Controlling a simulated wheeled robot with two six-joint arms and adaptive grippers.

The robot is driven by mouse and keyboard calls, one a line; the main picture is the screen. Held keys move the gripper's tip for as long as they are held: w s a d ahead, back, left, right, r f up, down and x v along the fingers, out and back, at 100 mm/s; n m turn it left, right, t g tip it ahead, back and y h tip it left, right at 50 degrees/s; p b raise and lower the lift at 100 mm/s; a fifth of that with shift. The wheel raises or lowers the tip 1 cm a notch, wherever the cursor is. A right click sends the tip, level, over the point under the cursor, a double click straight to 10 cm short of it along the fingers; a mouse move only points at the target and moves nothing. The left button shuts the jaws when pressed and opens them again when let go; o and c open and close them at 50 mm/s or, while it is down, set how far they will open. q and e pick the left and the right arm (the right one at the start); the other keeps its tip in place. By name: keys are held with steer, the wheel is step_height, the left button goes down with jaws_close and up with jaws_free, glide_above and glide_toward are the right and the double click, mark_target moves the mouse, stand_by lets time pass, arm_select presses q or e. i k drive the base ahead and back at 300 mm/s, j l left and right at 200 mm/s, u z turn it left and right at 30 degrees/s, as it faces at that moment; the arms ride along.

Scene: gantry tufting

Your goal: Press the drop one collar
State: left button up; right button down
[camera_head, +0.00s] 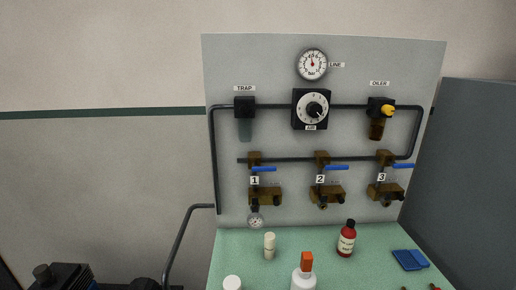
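Drop one (265,196) is a brass fitting under the label 1 (254,180), on the left of the grey panel. Its blue lever (264,169) lies sideways to the right. A small round gauge (256,220) hangs below it. The collar is too small to tell apart from the brass and dark parts of the outlet. Neither of my grippers shows in the head view.
Drops two (327,194) and three (385,191) stand to the right, with similar levers. A red bottle (347,239), a cream cylinder (269,246), an orange-capped white bottle (305,276) and a blue cloth-like item (410,260) occupy the green bench (317,238). A grey cabinet (473,180) stands right.

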mark_target(254, 201)
steer(key=i+j, duration=0.1)
steer(key=j, duration=2.15)
steer(key=i+z, duration=0.05)
